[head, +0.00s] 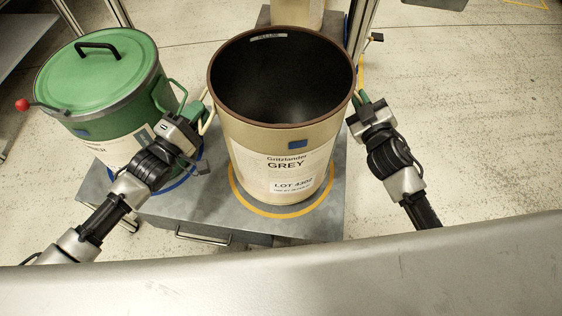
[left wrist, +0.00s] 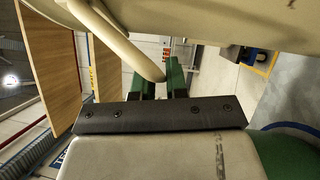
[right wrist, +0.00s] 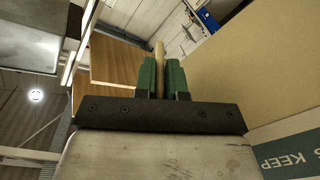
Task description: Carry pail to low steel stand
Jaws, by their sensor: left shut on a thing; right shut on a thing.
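The open beige pail (head: 280,140) has a dark inside and a label reading GREY, LOT 4302. It stands upright over a yellow ring on a grey steel stand (head: 215,208); whether its base touches the surface I cannot tell. My left gripper (head: 201,112) is shut on the pail's left side handle, which shows between the green fingers in the left wrist view (left wrist: 160,84). My right gripper (head: 363,101) is shut on the right side handle, seen as a thin bar between the fingers in the right wrist view (right wrist: 160,76).
A steel frame post (head: 362,25) rises behind the pail. Open concrete floor (head: 470,120) lies to the right.

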